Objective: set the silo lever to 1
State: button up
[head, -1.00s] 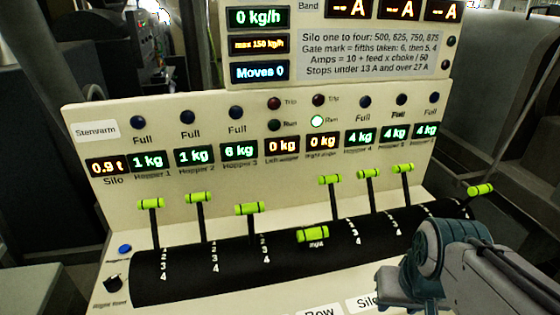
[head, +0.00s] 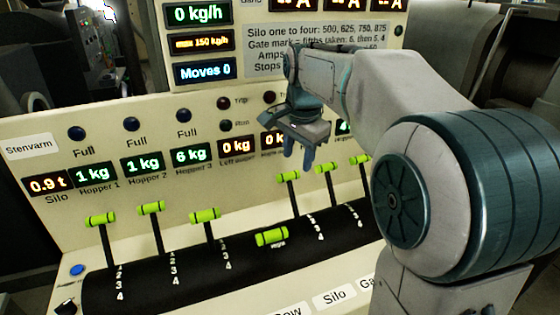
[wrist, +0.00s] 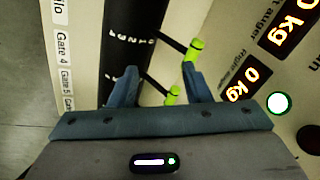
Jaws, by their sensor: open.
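The silo lever (head: 288,177), with a lime-green knob on a black stem, stands raised just right of the low "Right" handle. It also shows in the wrist view (wrist: 195,50). Its exact mark cannot be read; numbers run down the black drum beside it. The Silo label (head: 334,297) is on the front ledge. My gripper (head: 296,158) is open and empty, pointing down in front of the panel, its fingertips close above the silo knob. In the wrist view the knob is by the right fingertip; I cannot tell if they touch.
The neighbouring lever (head: 326,169) is close on the right; its knob shows between my fingers in the wrist view (wrist: 172,95). The right handle (head: 271,237) lies low on the left. Three hopper levers stand farther left. My arm hides the panel's right side.

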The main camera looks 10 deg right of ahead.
aim_at(290, 173)
jog(key=w+d+r+m, duration=0.1)
jog(key=w+r+m, duration=0.1)
jog(key=w+m, duration=0.35)
jog(key=shift+n, duration=0.45)
jog(key=x, duration=0.4)
jog(key=w+x, duration=0.1)
jog(key=x, duration=0.9)
jog(key=shift+w+a, duration=0.2)
jog(key=shift+w, duration=0.15)
jog(key=shift+r, duration=0.1)
grip_shut()
jog(key=shift+d, duration=0.1)
